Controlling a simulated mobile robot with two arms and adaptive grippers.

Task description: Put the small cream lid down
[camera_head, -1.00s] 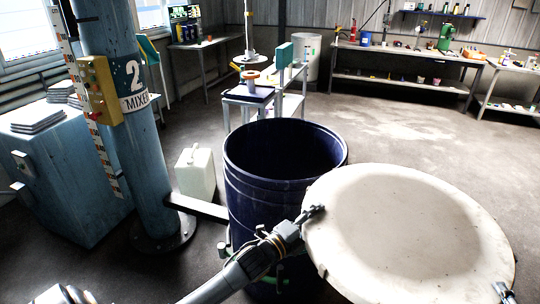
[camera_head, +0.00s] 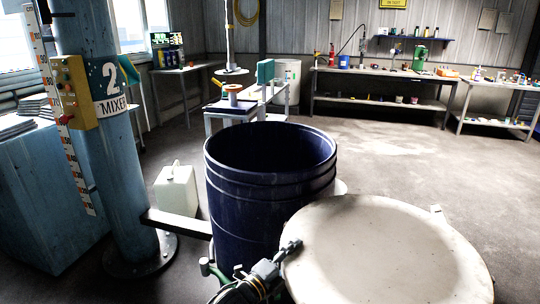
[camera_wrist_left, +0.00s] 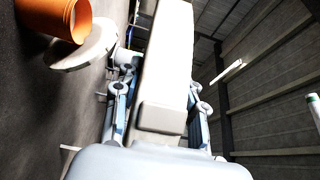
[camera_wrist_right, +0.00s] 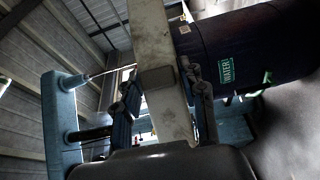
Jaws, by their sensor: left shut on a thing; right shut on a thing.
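The cream lid (camera_head: 385,250) is a large pale disc in the head view, right of and in front of the open dark blue drum (camera_head: 262,195). It hides part of the drum's lower right side. My left gripper (camera_head: 290,247) is shut on the lid's left edge. In the left wrist view the lid (camera_wrist_left: 165,50) runs edge-on between the fingers of the left gripper (camera_wrist_left: 160,88). In the right wrist view the right gripper (camera_wrist_right: 160,82) is shut on the lid (camera_wrist_right: 155,35). The right gripper does not show in the head view. What lies under the lid is hidden.
The blue mixer column (camera_head: 110,150) and a white canister (camera_head: 176,190) stand left of the drum. A small stand (camera_head: 235,108) is behind it. Benches (camera_head: 380,103) line the back wall. Open floor (camera_head: 400,160) lies behind the lid. The left wrist view shows an orange pot (camera_wrist_left: 55,18).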

